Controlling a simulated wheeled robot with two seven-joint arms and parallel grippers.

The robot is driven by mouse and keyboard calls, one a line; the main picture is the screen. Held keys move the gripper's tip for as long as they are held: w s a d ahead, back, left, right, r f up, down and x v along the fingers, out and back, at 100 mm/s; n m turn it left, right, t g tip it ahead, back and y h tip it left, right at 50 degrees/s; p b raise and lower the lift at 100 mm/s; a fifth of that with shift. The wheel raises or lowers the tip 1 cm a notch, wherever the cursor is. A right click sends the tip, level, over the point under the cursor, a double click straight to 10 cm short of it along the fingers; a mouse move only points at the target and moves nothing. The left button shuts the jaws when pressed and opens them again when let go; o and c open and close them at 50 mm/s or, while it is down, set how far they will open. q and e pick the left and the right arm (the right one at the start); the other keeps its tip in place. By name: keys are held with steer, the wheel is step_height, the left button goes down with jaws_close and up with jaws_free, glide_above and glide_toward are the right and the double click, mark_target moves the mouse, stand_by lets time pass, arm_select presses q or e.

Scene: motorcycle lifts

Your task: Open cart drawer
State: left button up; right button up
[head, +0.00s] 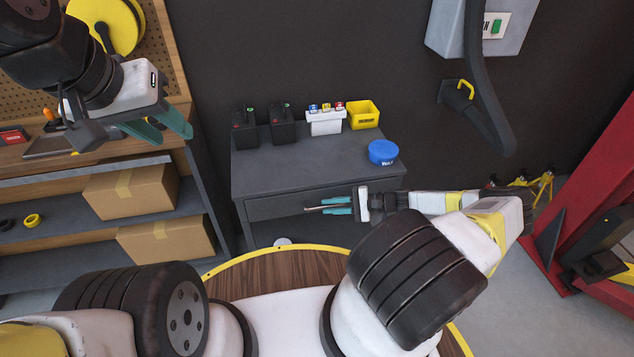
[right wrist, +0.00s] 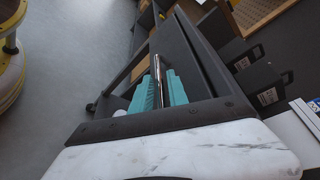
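The cart (head: 300,173) is a dark grey cabinet against the back wall. Its drawer (head: 275,207) sits under the top and looks closed. A thin metal handle (head: 313,209) runs along the drawer front, and it also shows in the right wrist view (right wrist: 156,66). My right gripper (head: 326,206) is at the drawer front with its teal fingers on either side of the handle, also in the right wrist view (right wrist: 160,85). Whether both fingers press on the handle is unclear. My left gripper (head: 170,128) is open and empty, up at the left by the workbench.
On the cart stand two black batteries (head: 284,124), a white box with coloured caps (head: 324,122), a yellow bin (head: 363,115) and a blue tub (head: 383,152). A shelf with cardboard boxes (head: 131,192) is at left; a red lift (head: 590,200) is at right.

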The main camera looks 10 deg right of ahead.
steer(key=shift+x, duration=0.95)
jaws_close()
stand_by(0.7)
